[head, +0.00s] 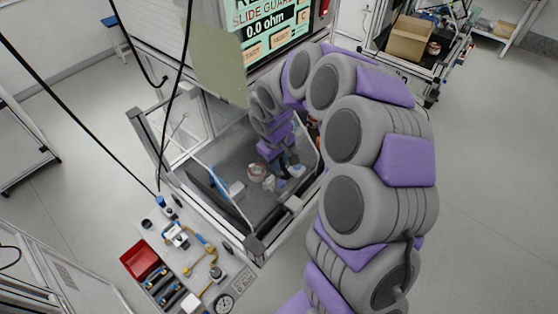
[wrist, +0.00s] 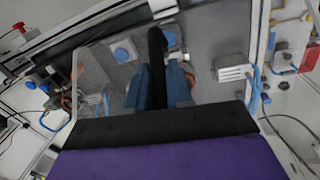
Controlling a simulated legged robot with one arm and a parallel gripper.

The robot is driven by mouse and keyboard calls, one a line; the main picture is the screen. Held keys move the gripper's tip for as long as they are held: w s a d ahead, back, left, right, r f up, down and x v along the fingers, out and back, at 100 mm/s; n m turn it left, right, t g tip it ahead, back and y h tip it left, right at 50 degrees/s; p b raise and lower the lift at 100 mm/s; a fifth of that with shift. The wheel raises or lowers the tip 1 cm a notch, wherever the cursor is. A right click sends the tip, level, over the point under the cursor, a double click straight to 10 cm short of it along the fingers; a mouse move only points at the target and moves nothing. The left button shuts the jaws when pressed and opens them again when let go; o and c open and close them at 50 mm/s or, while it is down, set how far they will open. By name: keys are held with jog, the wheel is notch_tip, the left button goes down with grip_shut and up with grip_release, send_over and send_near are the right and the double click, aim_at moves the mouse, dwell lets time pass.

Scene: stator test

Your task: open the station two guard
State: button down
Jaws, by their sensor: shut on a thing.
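The station two guard (head: 205,160) looks like a clear panel in a metal frame over a dark station bed, below the screen in the head view. My gripper (head: 285,167) reaches down at the station's far right, small and partly hidden by my arm. In the wrist view, my gripper (wrist: 158,88) has its two blue fingers on either side of a black upright bar (wrist: 157,45), which looks like the guard's handle. The fingers are shut on it. Where the bar joins the guard is hidden.
A screen (head: 270,30) reading "SLIDE GUARD" and "0.0 ohm" stands behind the station. A red bin (head: 139,259) and a gauge (head: 223,303) are on the front left panel. Black cables hang at left. A cardboard box (head: 409,40) sits on a back bench. Floor at right is clear.

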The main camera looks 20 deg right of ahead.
jog(key=shift+d, duration=0.1)
jog(key=w+d+p, duration=0.4)
jog(key=w+d, duration=0.6)
jog(key=d, duration=0.4)
jog(key=w+d+p, duration=0.4)
jog(key=w+d, duration=0.6)
jog(key=d, duration=0.4)
jog(key=shift+w+d, duration=0.2)
jog(key=shift+w, duration=0.05)
jog(key=shift+w+r, duration=0.1)
jog(key=c, duration=1.4)
grip_release()
jog(key=shift+c, duration=0.2)
jog(key=shift+o, duration=0.2)
jog(key=shift+d, duration=0.1)
